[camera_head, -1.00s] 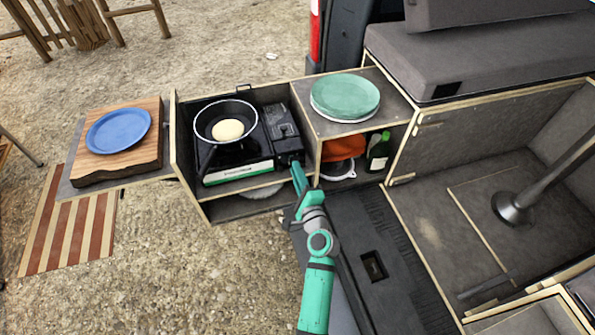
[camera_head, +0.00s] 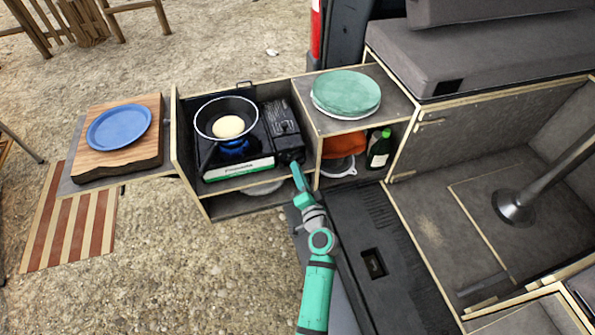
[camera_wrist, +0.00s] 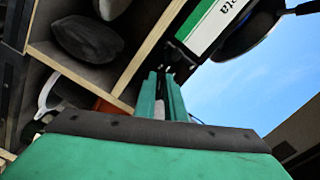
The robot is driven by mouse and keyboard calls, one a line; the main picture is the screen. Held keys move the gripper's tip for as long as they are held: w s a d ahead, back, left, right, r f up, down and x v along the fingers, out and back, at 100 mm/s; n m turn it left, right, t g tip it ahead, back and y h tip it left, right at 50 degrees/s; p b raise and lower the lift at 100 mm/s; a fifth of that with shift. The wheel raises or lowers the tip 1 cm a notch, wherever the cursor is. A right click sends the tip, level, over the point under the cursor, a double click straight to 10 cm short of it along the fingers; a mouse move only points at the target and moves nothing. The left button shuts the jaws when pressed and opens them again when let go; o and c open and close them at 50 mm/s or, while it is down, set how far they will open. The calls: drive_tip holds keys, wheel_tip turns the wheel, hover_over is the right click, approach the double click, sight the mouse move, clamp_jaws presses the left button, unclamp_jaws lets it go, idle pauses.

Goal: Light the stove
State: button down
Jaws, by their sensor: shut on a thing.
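The black camping stove (camera_head: 283,118) with a white and green front strip sits in the upper shelf of the open kitchen box. A blue flame (camera_head: 234,147) shows under the black pan (camera_head: 226,104), which holds a round pale food piece (camera_head: 228,127). My gripper (camera_head: 296,168) is at the stove's front right corner, shut on the stove knob, which is mostly hidden by the fingers. In the wrist view the green fingers (camera_wrist: 162,92) reach the dark corner beside the stove's labelled strip (camera_wrist: 217,25).
A blue plate (camera_head: 118,128) rests on a wooden board (camera_head: 148,157) at left.

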drive_tip(key=shift+n, duration=0.3)
idle(0.4)
drive_tip(key=c, duration=1.8)
unclamp_jaws()
drive_tip(key=v, duration=1)
drive_tip(key=shift+s+d, duration=0.15)
drive_tip(key=shift+s, duration=0.25)
